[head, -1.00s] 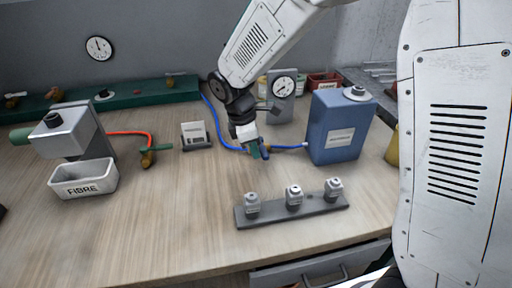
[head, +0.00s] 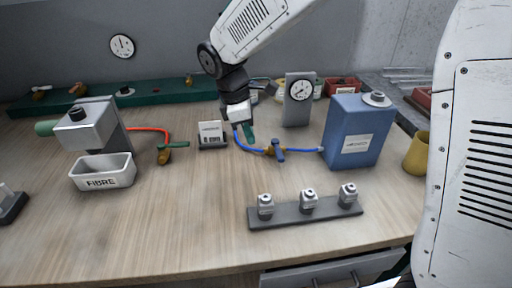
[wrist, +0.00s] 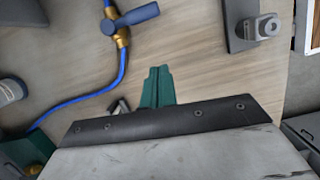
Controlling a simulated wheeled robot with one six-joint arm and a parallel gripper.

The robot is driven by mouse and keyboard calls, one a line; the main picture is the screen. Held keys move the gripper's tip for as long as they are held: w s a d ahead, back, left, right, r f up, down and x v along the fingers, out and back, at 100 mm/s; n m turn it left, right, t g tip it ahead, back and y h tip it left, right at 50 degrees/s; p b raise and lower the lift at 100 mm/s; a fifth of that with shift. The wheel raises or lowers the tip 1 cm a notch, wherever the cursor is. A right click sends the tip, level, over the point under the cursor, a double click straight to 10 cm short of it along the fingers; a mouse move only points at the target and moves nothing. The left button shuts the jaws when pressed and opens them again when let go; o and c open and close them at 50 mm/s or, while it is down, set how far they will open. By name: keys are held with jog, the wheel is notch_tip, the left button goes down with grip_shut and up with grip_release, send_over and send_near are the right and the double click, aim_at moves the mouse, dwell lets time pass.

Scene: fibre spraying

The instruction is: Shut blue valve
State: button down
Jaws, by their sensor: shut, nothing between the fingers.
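The blue valve (head: 278,151) has a brass body on the blue hose, left of the blue tank (head: 359,131). In the wrist view its blue handle (wrist: 132,19) lies across the line of the hose (wrist: 123,75). My gripper (head: 250,134) has green fingers, shut and empty. It is left of the valve and apart from it, above the table near the hose. In the wrist view the closed fingers (wrist: 158,85) are below the handle, with bare table between them.
A small card stand (head: 212,135) is just left of my gripper, and a gauge (head: 299,99) stands behind right. A rack with three knobs (head: 306,211) is in front. An orange hose with a green-handled valve (head: 171,148) lies left.

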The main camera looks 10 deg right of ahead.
jog(key=shift+v, duration=1.75)
jog(key=s+d+r+m+y, duration=0.1)
jog(key=s+d+m, duration=0.4)
jog(key=s, duration=0.4)
jog(key=s+d+r+m+t+y, duration=0.1)
jog(key=s+d+r+m, duration=0.1)
jog(key=s+d+m, duration=0.4)
jog(key=s+d+r+m, duration=0.1)
jog(key=s+d+m, duration=0.4)
jog(key=s, duration=0.7)
jog(key=shift+d+r+t+y, duration=0.4)
jog(key=shift+d, duration=0.6)
